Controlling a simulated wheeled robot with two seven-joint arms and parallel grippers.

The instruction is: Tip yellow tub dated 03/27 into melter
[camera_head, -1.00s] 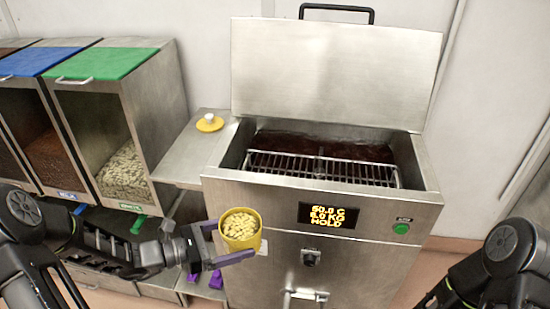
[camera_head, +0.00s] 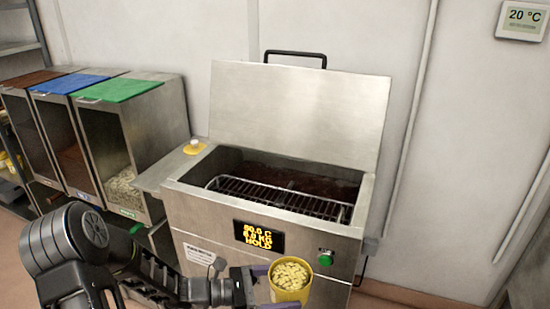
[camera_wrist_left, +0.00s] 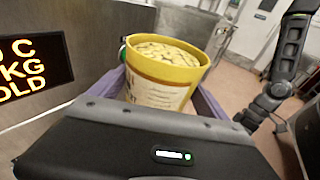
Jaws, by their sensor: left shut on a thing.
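A yellow tub (camera_head: 290,292) full of pale pieces is held upright at the front of the melter, below its rim. In the left wrist view the tub (camera_wrist_left: 160,75) has a pale label whose print is too small to read. My left gripper (camera_head: 270,284) is shut on the tub, with a purple finger on each side. The steel melter (camera_head: 200,228) has its lid (camera_head: 300,110) raised. A wire grid (camera_head: 280,197) lies in its opening over dark brown contents. The melter's display (camera_head: 259,236) reads about 50.0 C and HOLD. My right gripper is out of view.
A yellow lid with a pale knob (camera_head: 194,147) lies on the side shelf left of the melter. Bins with green (camera_head: 120,90), blue and brown lids stand farther left. A green button (camera_head: 326,259) is on the melter's front. Open floor lies to the right.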

